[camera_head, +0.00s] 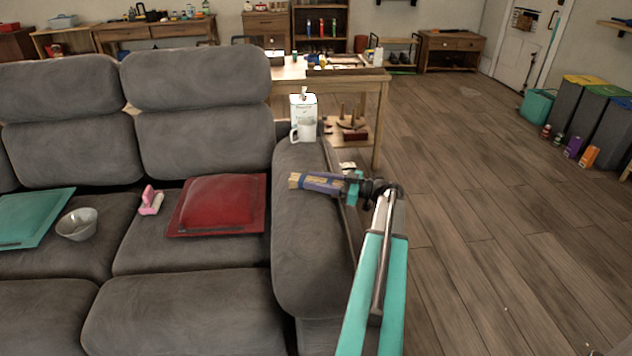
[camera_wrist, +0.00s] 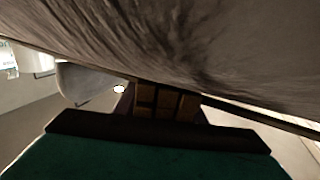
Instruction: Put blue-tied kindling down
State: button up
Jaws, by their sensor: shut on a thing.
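The blue-tied kindling (camera_head: 318,183) is a short bundle of tan sticks with a blue-purple band around it. In the head view it lies sideways at the sofa's right armrest (camera_head: 305,235), its stick ends pointing left. My gripper (camera_head: 347,187) is shut on its right end, with my arm reaching up from below. In the wrist view the stick ends (camera_wrist: 165,103) show beyond a dark edge, close to a large grey surface. I cannot tell whether the bundle touches the armrest or hangs just above it.
A white carton (camera_head: 303,108) and a white mug (camera_head: 301,133) stand at the armrest's far end.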

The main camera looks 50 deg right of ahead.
jog(key=shift+f, duration=0.15)
jog(key=o, duration=1.2)
jog(key=shift+s+d+r, duration=0.1)
jog(key=shift+s+r, duration=0.05)
jog(key=shift+r, duration=0.05)
jog(key=v, duration=1.1)
jog(key=shift+s+d, duration=0.15)
jog(key=shift+s, duration=0.15)
jog(key=shift+o, duration=0.6)
